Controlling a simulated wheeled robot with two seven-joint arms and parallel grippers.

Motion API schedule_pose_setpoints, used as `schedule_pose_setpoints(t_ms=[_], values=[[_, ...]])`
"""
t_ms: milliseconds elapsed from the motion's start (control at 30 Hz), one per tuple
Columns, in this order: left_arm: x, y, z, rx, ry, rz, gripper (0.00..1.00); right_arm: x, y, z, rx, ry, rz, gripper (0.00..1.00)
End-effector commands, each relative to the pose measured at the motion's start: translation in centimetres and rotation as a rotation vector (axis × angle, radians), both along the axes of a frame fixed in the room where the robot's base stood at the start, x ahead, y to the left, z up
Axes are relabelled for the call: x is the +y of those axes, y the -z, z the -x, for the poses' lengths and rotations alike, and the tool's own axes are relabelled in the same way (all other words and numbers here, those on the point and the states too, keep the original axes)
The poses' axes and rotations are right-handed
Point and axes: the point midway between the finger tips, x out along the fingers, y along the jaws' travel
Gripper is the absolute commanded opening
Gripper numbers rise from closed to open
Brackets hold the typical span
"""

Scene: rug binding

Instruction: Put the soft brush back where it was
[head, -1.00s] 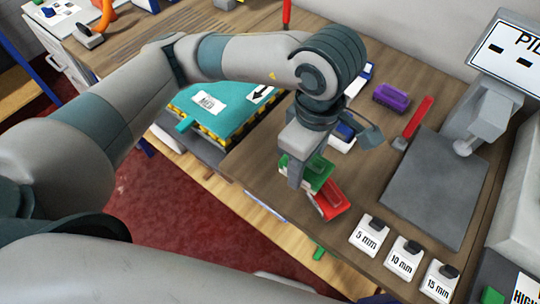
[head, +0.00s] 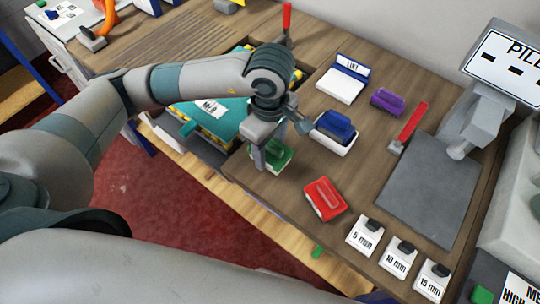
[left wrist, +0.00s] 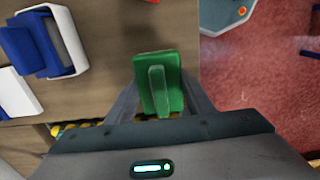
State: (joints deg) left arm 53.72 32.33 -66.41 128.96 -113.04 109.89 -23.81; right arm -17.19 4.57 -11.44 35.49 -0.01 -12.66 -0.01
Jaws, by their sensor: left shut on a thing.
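My left gripper (head: 267,162) is shut on a green brush-like block (head: 280,157) with a raised grip. The left wrist view shows this green block (left wrist: 160,85) between the fingers, near the table's front edge; its exact height above the wood is hard to tell. A red block of like shape (head: 325,198) lies on the table to its right. A blue one (head: 337,124) sits in a white tray (head: 343,149), and a purple one (head: 387,101) lies farther back. No label shows which is the soft brush. My right gripper is not in view.
A teal rug sample (head: 207,118) lies left of the gripper. Labelled white blocks (head: 398,257) line the front right.

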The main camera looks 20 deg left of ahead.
Motion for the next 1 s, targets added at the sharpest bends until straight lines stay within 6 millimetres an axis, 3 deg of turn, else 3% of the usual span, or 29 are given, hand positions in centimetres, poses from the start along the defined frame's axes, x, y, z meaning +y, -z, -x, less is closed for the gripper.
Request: schedule_pose_setpoints(t_ms=[167,500,933,967,1000], values=[[0.0,0.6,0.1,0.003,-0.002,-0.001,0.12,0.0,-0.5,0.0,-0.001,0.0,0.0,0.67],[0.0,3.9,0.0,0.001,-0.001,0.0,0.12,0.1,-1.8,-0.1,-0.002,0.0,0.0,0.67],[0.0,4.4,0.0,-0.001,0.0,0.0,0.12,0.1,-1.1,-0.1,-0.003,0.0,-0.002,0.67],[0.0,4.3,0.0,-0.001,0.0,0.0,0.5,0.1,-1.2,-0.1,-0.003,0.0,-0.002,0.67],[0.0,4.2,0.0,0.0,0.0,0.0,0.6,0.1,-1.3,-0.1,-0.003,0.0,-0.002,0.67]])
